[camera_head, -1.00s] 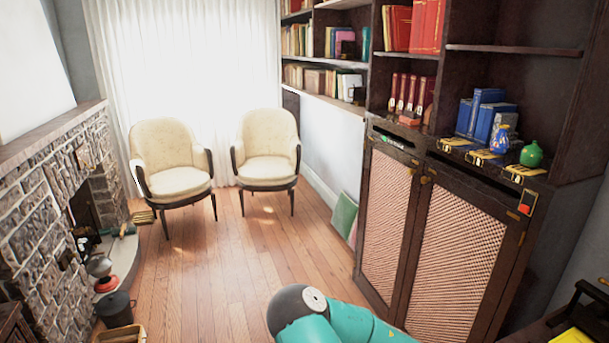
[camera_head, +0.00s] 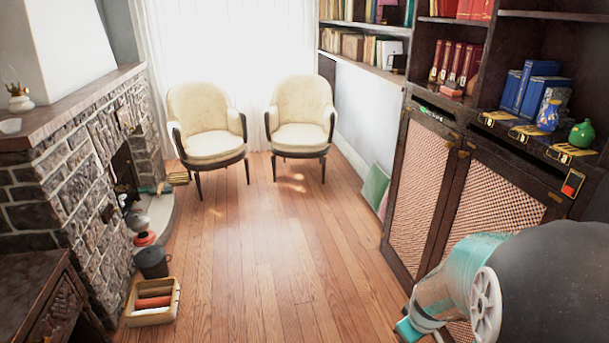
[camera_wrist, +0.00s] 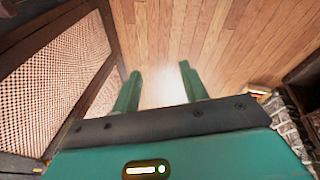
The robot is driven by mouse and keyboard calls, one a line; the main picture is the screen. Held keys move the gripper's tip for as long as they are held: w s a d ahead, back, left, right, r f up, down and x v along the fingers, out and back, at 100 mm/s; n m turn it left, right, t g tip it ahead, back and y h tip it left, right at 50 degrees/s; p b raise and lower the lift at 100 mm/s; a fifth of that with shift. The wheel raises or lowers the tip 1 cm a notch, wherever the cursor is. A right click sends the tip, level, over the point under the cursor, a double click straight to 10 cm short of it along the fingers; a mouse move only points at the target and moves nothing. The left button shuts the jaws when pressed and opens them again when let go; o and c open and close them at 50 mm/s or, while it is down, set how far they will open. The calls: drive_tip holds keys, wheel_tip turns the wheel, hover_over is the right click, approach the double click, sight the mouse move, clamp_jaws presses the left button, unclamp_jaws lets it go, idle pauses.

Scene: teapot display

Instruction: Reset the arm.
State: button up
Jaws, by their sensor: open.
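My gripper (camera_wrist: 160,88) shows in the wrist view as two green fingers standing apart, with nothing between them. It points over the bare wooden floor (camera_wrist: 190,45), with the mesh-fronted cabinet (camera_wrist: 50,90) to its left. In the head view my teal and dark grey arm fills the lower right corner, in front of the cabinet (camera_head: 415,185). The gripper's fingers cannot be made out in the head view.
A green vase (camera_head: 582,134) and a blue vase (camera_head: 549,115) stand on the cabinet ledge. Two cream chairs (camera_head: 208,120) stand by the curtain. A stone fireplace (camera_head: 85,160), a black pot (camera_head: 153,263) and a wooden box (camera_head: 150,318) are at left. The middle floor is clear.

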drive_tip(key=s+a+r+m+t, duration=0.1)
drive_tip(key=s+a+r, duration=0.2)
drive_tip(key=r, duration=0.4)
drive_tip(key=s+a+r+m+y, duration=0.1)
drive_tip(key=s+a+r+m, duration=0.1)
drive_tip(key=s+a+r, duration=0.2)
drive_tip(key=s+a+r+m+t, duration=0.1)
drive_tip(key=s+a+r, duration=0.3)
drive_tip(key=a+r, duration=0.3)
wheel_tip(320, 180, up, 4)
drive_tip(key=shift+s+f+m+t, duration=0.1)
drive_tip(key=shift+s+m+t, duration=0.05)
drive_tip(key=shift+m+t, duration=0.2)
drive_tip(key=shift+c, duration=0.8)
drive_tip(key=shift+d, duration=0.15)
